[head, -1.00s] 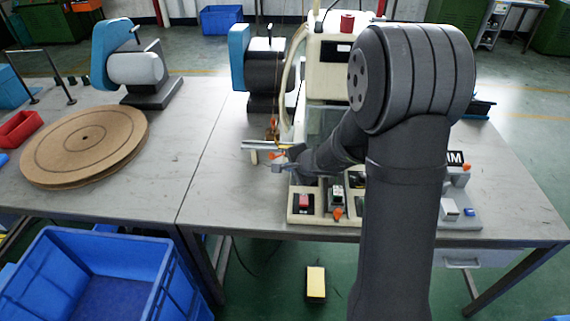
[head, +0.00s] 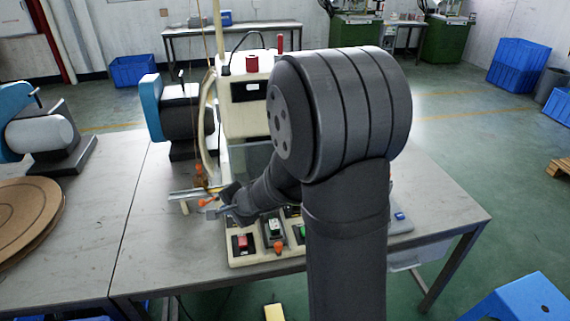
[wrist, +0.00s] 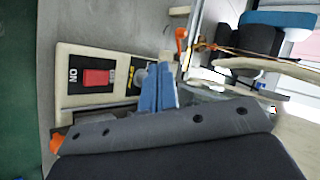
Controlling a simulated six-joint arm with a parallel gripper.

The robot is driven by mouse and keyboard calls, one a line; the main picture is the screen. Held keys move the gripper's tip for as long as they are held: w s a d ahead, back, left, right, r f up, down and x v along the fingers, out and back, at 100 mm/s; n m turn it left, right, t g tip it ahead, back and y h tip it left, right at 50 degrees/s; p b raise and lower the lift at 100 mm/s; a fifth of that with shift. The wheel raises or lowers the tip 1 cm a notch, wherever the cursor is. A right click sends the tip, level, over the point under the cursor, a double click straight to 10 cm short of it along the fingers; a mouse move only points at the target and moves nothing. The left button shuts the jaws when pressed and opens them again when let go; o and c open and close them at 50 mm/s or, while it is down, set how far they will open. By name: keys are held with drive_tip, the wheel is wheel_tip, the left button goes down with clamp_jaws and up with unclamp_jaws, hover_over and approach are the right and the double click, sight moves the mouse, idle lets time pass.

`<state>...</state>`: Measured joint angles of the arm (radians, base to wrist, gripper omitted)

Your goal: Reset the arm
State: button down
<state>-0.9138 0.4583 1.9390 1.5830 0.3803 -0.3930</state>
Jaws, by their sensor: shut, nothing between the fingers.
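My gripper (head: 208,209) is at the left front of the machine on the table, just above its control base. In the wrist view my gripper (wrist: 158,88) shows as two blue fingers pressed together with nothing between them. My dark arm hides much of the machine. The cream machine (head: 247,107) stands upright behind my arm.
A blue and black motor unit (head: 180,115) stands behind the gripper, left of the machine. A round brown disc (head: 28,215) lies on the left table. The grey table top (head: 150,240) is bare left of the base. Blue crates (head: 525,65) stand on the floor at right.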

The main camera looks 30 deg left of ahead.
drive_tip(key=shift+a+f, duration=0.1)
drive_tip(key=w+a+f+n+g, duration=0.3)
drive_tip(key=w+a+f, duration=0.2)
drive_tip(key=a, duration=0.3)
drive_tip(key=shift+f+n, duration=0.4)
drive_tip(key=shift+f, duration=0.4)
drive_tip(key=shift+s, duration=0.15)
idle(0.6)
